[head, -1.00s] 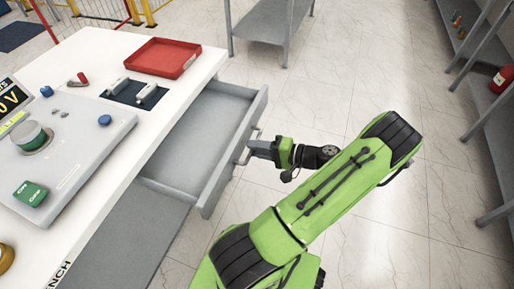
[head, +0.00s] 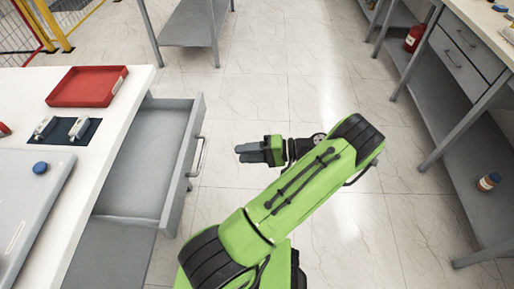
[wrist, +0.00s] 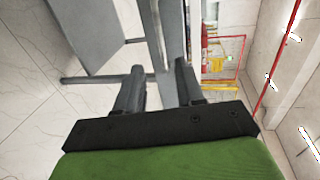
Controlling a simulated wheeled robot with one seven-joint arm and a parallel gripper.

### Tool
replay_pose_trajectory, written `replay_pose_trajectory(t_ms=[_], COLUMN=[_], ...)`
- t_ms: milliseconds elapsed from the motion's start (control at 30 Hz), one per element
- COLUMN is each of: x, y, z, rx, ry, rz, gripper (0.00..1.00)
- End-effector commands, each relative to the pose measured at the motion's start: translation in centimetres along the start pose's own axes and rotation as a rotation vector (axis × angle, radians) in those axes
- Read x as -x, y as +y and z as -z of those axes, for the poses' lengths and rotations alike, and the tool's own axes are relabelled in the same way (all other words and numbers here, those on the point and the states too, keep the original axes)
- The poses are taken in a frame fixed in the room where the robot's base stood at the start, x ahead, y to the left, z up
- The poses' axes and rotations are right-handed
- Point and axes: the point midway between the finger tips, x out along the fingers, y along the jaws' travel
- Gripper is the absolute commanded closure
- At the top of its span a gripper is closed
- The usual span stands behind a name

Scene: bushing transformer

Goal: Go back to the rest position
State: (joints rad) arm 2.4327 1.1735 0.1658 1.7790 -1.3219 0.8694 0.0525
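My gripper (head: 250,153) is at the end of my green arm, over the floor to the right of the drawer handle (head: 197,157). It is clear of the handle. In the wrist view, the two dark fingers of my gripper (wrist: 160,82) stand apart with nothing held between them. The grey drawer (head: 170,172) is pulled out of the white workbench (head: 118,75) and looks empty where its inside shows.
A red tray (head: 88,86) and a dark pad with small parts (head: 68,130) lie on the bench. A grey shelf unit (head: 190,25) stands behind. Another bench (head: 470,60), with shelf and red extinguisher (head: 414,38), is at right. Tiled floor between is free.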

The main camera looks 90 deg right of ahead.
Motion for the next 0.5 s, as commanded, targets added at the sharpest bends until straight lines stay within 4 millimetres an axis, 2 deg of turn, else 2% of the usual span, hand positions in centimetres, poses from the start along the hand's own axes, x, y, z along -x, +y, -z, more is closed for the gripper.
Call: replay_pose_trajectory(t_ms=[33,100,200,500], x=[1.2,2.3,3.1,3.2], y=[-0.1,-0.1,-0.1,0.0], z=[0.0,0.0,0.0,0.0], rx=[0.001,0.003,0.001,0.0], ry=[0.004,0.002,0.0,-0.001], rz=[-0.002,0.001,0.001,0.0], gripper=[0.62,0.62,0.62,0.62])
